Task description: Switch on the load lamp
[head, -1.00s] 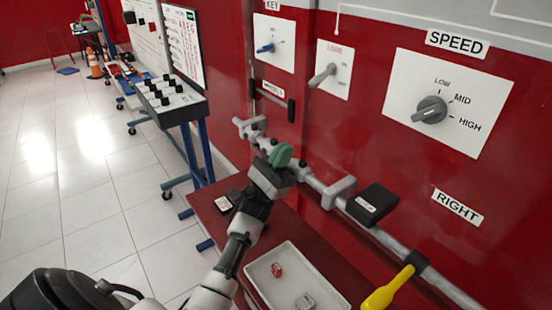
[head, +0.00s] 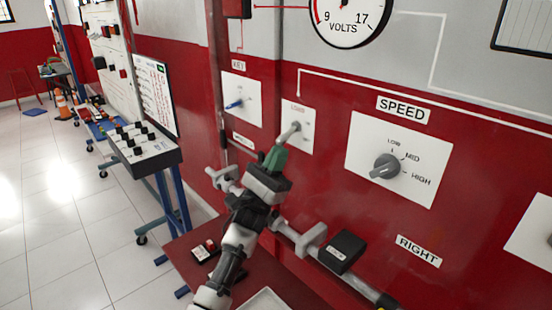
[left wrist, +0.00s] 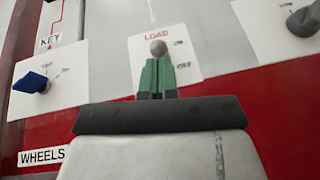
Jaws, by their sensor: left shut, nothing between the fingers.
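The LOAD plate (head: 298,127) is a small white panel on the red wall, with a grey toggle lever (head: 289,132) sticking out and sloping down to the left. In the left wrist view the lever's round end (left wrist: 158,47) shows above my fingertips, near the plate's ON and OFF marks. My left gripper (head: 275,157) has green fingers, shut and empty, just below the lever's end. The fingers also show in the left wrist view (left wrist: 157,77). I cannot tell if they touch the lever. My right gripper is out of view.
The KEY plate (head: 241,98) with a blue knob is to the left, and the SPEED plate (head: 415,178) with a grey dial is to the right. A grey rail (head: 290,232) with a black box (head: 342,251) runs below. A voltmeter (head: 347,15) is above.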

